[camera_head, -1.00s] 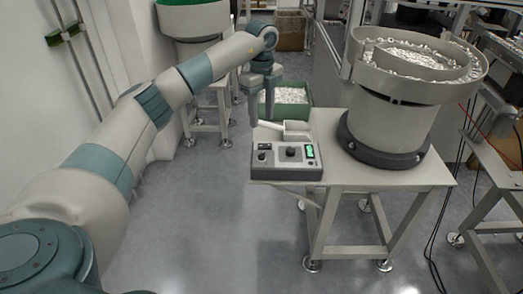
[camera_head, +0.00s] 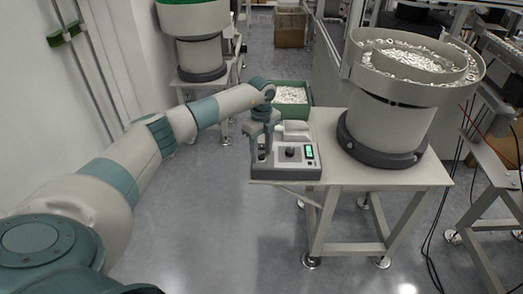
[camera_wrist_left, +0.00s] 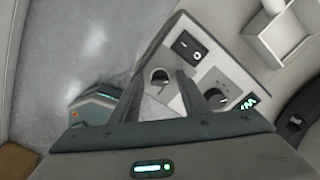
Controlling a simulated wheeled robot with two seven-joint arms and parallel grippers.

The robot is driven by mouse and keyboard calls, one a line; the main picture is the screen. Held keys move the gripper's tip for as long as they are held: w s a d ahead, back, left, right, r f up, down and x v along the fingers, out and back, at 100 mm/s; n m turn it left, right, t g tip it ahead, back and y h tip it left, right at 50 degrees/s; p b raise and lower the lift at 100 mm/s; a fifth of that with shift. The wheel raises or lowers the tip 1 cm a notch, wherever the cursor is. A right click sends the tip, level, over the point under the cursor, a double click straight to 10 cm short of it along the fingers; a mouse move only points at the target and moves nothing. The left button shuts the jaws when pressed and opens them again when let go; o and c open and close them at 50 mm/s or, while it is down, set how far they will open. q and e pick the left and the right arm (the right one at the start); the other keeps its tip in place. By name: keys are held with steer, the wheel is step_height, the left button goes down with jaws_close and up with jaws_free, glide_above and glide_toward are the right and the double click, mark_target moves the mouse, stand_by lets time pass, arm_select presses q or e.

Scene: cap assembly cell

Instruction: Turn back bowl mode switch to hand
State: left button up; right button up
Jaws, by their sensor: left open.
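The grey control box (camera_head: 300,172) stands on the front left corner of the table. In the left wrist view the box (camera_wrist_left: 216,62) shows a black rocker switch (camera_wrist_left: 189,46), a small dark knob (camera_wrist_left: 160,76), a larger dark knob (camera_wrist_left: 215,97) and a lit green display (camera_wrist_left: 248,103). Which marking the small knob points at is too small to read. My left gripper (camera_head: 262,156) points down over the left part of the box. Its fingers (camera_wrist_left: 160,84) are open, with the small knob between their tips in the wrist view. Contact cannot be told. My right gripper is not in view.
A large bowl feeder (camera_head: 390,120) full of parts stands on the table (camera_head: 395,176) right of the box. A white scoop-like tray (camera_head: 297,132) lies behind the box. A green bin (camera_head: 308,115) of parts is beyond. Another feeder stands behind my arm.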

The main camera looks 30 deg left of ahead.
arm_select(q)
steer(key=shift+f, duration=0.15)
jaws_close()
